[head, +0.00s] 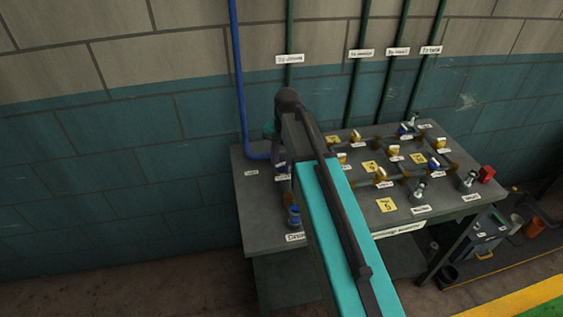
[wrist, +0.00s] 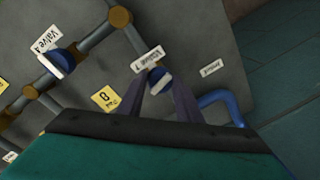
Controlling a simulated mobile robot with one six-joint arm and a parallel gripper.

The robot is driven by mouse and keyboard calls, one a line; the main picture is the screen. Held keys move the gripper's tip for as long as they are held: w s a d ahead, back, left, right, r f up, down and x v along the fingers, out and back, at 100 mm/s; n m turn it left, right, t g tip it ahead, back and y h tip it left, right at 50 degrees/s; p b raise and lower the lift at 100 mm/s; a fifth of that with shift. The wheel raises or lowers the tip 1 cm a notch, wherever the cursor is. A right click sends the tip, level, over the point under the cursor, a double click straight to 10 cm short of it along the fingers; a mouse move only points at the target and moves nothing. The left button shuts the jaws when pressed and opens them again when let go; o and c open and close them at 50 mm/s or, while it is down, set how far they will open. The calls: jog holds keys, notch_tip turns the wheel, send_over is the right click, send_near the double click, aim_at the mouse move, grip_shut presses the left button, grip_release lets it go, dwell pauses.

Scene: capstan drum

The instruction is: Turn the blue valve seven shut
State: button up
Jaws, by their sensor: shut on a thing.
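The blue valve (wrist: 154,73) sits between my gripper's fingertips (wrist: 160,86) in the wrist view. Its round blue knob carries a pale bar that lies tilted. A white label (wrist: 148,59) stands right beside it; its number is too small to read surely. My gripper is shut on this valve, with one finger on each side.
A blue pipe (head: 240,80) comes down the wall and bends onto the grey bench (head: 259,221). Grey pipes, several valves and yellow number tags (head: 386,205) cover the bench to the right. The bench's left end is mostly clear.

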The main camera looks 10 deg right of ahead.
aim_at(284, 168)
jog(key=shift+w+m, duration=0.1)
jog(key=shift+m, duration=1.4)
jog(key=o, duration=1)
jog(key=shift+o, duration=0.2)
jog(key=shift+r, duration=0.1)
notch_tip(284, 168, up, 14)
jog(key=s+b, duration=0.1)
jog(key=b, duration=0.1)
jog(key=shift+d+b, duration=0.25)
jog(key=shift+b, duration=0.15)
jog(key=shift+f, duration=0.25)
